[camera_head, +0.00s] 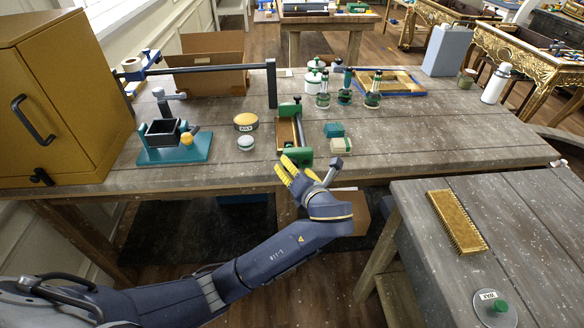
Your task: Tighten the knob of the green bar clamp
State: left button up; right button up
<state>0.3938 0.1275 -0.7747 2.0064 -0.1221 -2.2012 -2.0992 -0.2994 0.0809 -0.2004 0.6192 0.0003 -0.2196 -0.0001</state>
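The green bar clamp (299,155) lies near the front edge of the grey wooden table, its dark bar running away from me. Its near jaw faces me and its far green jaw (290,110) is behind; a brown wooden piece (285,131) lies along the bar. My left gripper (298,173) is just in front of the near jaw, its yellow fingers spread apart. The clamp's knob is not clearly visible; the fingers may hide it. A grey rod with a rounded head (336,163) shows beside the fingers; I cannot tell what it belongs to. My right gripper is not in view.
Green-banded bottles (345,88) are behind. A dark post with a horizontal arm (271,84) stands behind the clamp.

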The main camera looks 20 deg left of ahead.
pick_arm(q)
jog(key=v, duration=0.9)
jog(key=shift+s+d, duration=0.2)
jog(key=shift+s, duration=0.05)
jog(key=shift+r, duration=0.1)
